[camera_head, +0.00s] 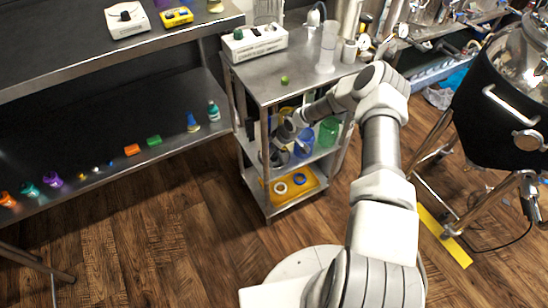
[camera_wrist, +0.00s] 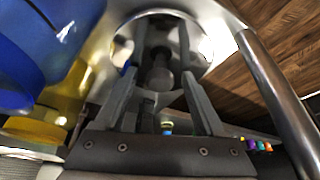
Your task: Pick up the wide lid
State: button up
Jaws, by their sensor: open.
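The wide lid appears to be the round shiny metal disc with a dark knob (camera_wrist: 205,48) in the wrist view, ahead of my fingers. My gripper (camera_wrist: 162,50) is open, with one finger on each side of the knob. I cannot tell whether the fingers touch it. In the head view my gripper (camera_head: 279,150) reaches into the middle shelf of the steel cart, and the lid is mostly hidden there.
A blue jar (camera_head: 304,142) and a green jar (camera_head: 328,132) stand right of my gripper. The blue jar is close in the wrist view (camera_wrist: 55,40). Cart posts (camera_wrist: 275,90) border the shelf. A yellow tray (camera_head: 311,184) lies below.

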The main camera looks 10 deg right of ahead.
grip_shut()
dwell(0.3)
dwell(0.4)
